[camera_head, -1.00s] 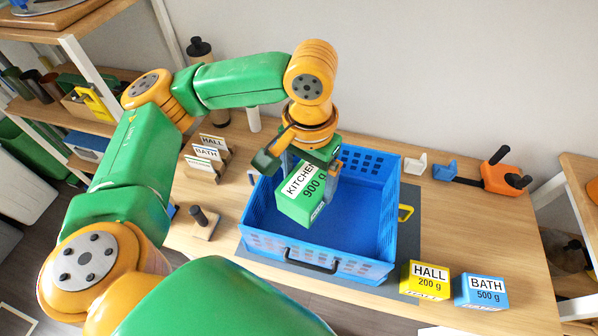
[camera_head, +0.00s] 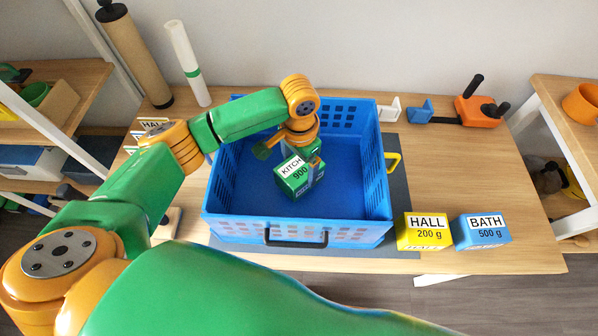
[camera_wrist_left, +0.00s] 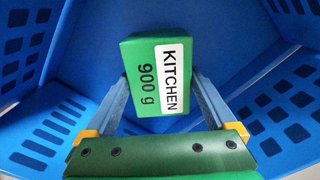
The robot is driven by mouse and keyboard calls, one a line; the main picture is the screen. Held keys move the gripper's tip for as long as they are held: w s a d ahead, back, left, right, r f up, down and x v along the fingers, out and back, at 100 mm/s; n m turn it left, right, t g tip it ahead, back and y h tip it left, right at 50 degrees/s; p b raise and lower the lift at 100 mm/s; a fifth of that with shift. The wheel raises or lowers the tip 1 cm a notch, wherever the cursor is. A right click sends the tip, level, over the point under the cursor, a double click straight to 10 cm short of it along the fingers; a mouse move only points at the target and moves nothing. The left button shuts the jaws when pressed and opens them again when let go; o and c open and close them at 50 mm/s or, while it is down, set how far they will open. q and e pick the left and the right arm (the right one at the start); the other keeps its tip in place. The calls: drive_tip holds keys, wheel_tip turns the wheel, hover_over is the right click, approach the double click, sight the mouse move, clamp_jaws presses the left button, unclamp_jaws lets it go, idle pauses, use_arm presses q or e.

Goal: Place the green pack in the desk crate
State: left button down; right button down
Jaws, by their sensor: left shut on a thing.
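The green pack (camera_head: 297,180), labelled KITCHEN 900 g, is inside the blue desk crate (camera_head: 300,232), within its walls. My left gripper (camera_head: 312,172) is shut on the pack from above. In the left wrist view the pack (camera_wrist_left: 140,85) sits between the two fingers of my left gripper (camera_wrist_left: 158,90), with the blue crate (camera_wrist_left: 50,125) around it. I cannot tell whether the pack's underside touches the crate floor. My right gripper is not in view.
A yellow HALL pack (camera_head: 423,232) and a blue BATH pack (camera_head: 482,231) stand on the desk right of the crate. An orange tool (camera_head: 477,110) lies at the back right. The desk's right part (camera_head: 470,170) is mostly clear.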

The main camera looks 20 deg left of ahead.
sight(300, 168)
use_arm(q)
wheel_tip(300, 168, down, 2)
drive_tip(key=shift+f, duration=0.25)
drive_tip(key=shift+f, duration=0.15)
unclamp_jaws()
wheel_tip(300, 168, up, 12)
drive_tip(key=shift+r, duration=0.15)
drive_tip(key=shift+s, duration=0.1)
